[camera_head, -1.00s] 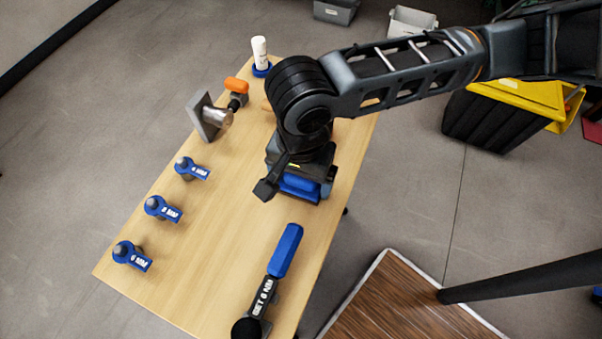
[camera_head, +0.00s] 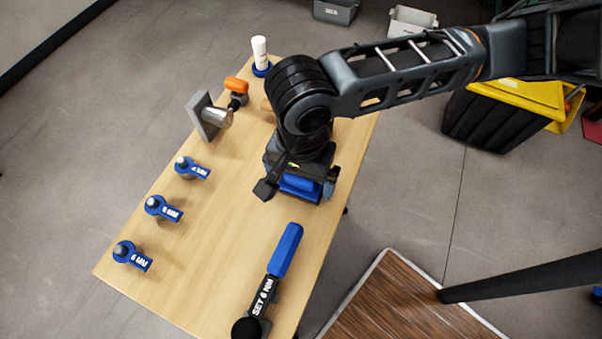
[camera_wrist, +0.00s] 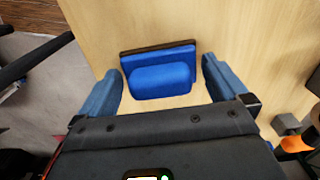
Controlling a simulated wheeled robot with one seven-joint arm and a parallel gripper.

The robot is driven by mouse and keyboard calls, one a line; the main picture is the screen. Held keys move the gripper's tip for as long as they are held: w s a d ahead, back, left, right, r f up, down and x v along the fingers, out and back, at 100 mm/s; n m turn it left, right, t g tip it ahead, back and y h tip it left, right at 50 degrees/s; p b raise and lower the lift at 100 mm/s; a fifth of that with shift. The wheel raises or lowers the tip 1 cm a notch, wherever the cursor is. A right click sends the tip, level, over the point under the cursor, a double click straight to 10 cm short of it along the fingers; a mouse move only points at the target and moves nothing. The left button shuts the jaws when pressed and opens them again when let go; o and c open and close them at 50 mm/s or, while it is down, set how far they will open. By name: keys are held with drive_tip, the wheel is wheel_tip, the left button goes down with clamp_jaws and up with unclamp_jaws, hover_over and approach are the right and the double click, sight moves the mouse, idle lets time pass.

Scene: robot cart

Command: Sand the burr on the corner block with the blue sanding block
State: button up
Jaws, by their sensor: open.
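The blue sanding block (camera_wrist: 160,77) lies on the wooden table, with a blue grip on a wider base with a dark edge. My gripper (camera_wrist: 161,72) is open, its two blue fingers on either side of the block with gaps of bare table showing. In the head view my gripper (camera_head: 300,187) points down over the block, and the arm hides much of that spot. I cannot make out the corner block or its burr for certain; a tilted grey plate with a metal cylinder (camera_head: 204,114) stands at the table's left edge.
Several blue-collared tools (camera_head: 163,208) line the left edge of the table (camera_head: 215,255). A blue-handled tool (camera_head: 285,250) lies in front. An orange-topped item (camera_head: 236,85) and a white bottle (camera_head: 260,51) stand at the back. The table's middle left is clear.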

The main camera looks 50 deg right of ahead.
drive_tip(key=shift+r, duration=0.2)
drive_tip(key=shift+r+p, duration=0.5)
drive_tip(key=shift+p, duration=0.25)
drive_tip(key=shift+c, duration=0.4)
drive_tip(key=c, duration=1.1)
drive_tip(key=shift+r, duration=0.1)
drive_tip(key=shift+r+p, duration=2.3)
drive_tip(key=shift+r, duration=0.6)
